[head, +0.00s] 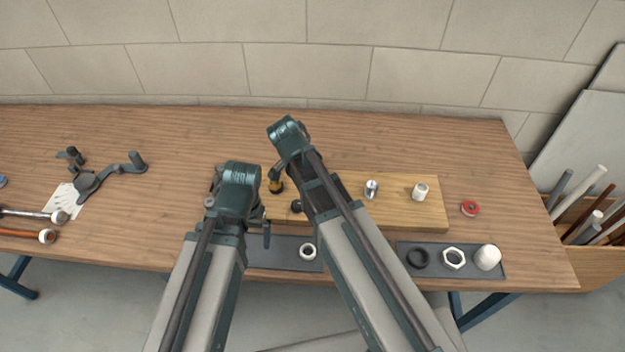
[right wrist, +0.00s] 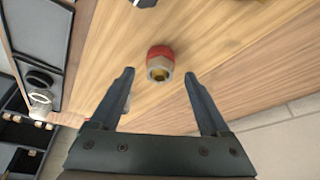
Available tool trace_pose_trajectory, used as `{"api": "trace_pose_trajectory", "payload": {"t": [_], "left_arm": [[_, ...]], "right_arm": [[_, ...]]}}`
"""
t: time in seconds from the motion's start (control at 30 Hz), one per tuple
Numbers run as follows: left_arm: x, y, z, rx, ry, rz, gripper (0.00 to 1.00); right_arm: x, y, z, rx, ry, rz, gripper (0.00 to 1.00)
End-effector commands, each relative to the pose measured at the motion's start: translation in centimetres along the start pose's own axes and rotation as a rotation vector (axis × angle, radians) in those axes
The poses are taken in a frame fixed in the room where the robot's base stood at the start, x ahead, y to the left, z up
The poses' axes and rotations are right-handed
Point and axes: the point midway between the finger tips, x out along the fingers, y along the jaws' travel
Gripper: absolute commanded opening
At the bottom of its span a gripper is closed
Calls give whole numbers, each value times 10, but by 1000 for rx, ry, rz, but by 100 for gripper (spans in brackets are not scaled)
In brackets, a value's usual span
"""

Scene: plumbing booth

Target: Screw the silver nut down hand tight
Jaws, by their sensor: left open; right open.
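A small silver piece (head: 371,189) stands upright on the wooden board (head: 400,215) in the head view. I cannot tell its nut from its stub. My left gripper (head: 262,225) is over the left part of the board, apart from the silver piece, partly hidden by its own arm. It is open and I see nothing held. My right gripper (right wrist: 160,74) is open and empty in the right wrist view. A round fitting with a red band and brass-coloured centre (right wrist: 160,63) lies just beyond and between its fingertips. In the head view my right arm hides that gripper.
A white fitting (head: 420,192) stands on the board. A dark tray (head: 433,274) holds a black ring (head: 417,258), a pale hex nut (head: 454,258) and a white cap (head: 488,257). A white ring (head: 308,251) lies front centre. A red roll (head: 470,208) lies right. The back bench is clear.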

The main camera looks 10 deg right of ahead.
Motion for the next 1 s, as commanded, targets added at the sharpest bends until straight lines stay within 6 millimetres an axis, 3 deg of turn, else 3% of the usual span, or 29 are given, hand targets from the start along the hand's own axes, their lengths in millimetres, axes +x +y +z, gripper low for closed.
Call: {"api": "trace_pose_trajectory", "payload": {"t": [0.03,0.2,0.6,1.0], "left_arm": [[9,1,0,0,0,0,100],[16,2,-1,0,0,0,100],[17,2,-1,0,0,0,100],[17,2,-1,0,0,0,100]], "right_arm": [[9,0,2,0,0,0,80],[17,0,1,-1,0,0,80],[18,0,0,-1,0,-1,78],[18,0,0,-1,0,-1,6]]}}
